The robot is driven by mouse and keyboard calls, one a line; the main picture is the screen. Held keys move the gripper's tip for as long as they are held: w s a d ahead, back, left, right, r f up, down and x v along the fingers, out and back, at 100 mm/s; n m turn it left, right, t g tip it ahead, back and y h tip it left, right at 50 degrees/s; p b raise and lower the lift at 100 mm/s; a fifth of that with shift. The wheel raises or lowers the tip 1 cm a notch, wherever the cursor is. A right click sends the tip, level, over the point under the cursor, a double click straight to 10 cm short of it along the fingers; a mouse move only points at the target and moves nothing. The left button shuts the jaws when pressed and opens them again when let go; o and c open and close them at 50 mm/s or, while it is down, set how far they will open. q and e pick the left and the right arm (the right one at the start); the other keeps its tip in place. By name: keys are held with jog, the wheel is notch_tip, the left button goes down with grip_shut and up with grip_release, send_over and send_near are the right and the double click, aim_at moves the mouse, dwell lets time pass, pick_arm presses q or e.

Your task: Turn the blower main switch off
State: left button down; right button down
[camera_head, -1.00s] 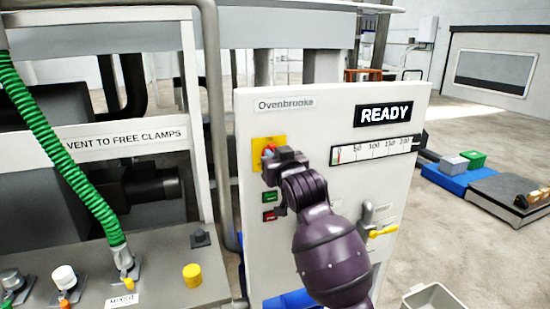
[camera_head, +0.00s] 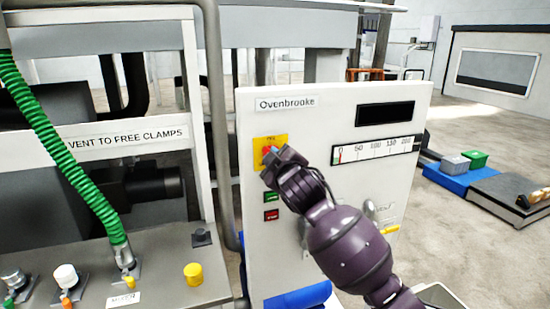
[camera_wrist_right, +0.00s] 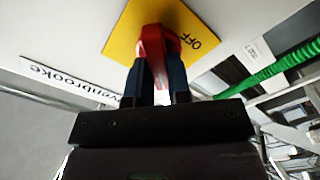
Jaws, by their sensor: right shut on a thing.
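The blower main switch is a red knob (camera_head: 268,150) on a yellow plate (camera_head: 257,161) at the upper left of the white Ovenbrooke panel (camera_head: 320,125). My right gripper (camera_head: 273,163) is at the knob, its arm reaching in from the lower right. In the right wrist view, the gripper's fingers (camera_wrist_right: 157,70) are shut on the red knob (camera_wrist_right: 154,40), one on each side. The word OFF shows on the yellow plate (camera_wrist_right: 122,32) beside the knob there. The panel's display (camera_head: 384,115) is dark. My left gripper is not in view.
Below the switch are a green button (camera_head: 271,197) and a red button (camera_head: 271,215). A gauge (camera_head: 375,149) sits under the display. A yellow-handled valve (camera_head: 389,230) is partly hidden behind my right arm. A green hose (camera_head: 65,160) hangs at the left.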

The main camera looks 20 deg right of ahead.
jog(key=shift+f+n, duration=0.15)
jog(key=shift+n, duration=1.9)
jog(key=shift+f+n, duration=0.1)
jog(key=shift+n, duration=1.95)
jog(key=c, duration=1.1)
grip_release()
jog(key=shift+o, duration=0.2)
jog(key=s+b, duration=0.1)
jog(key=s, duration=1)
jog(key=shift+b, duration=0.35)
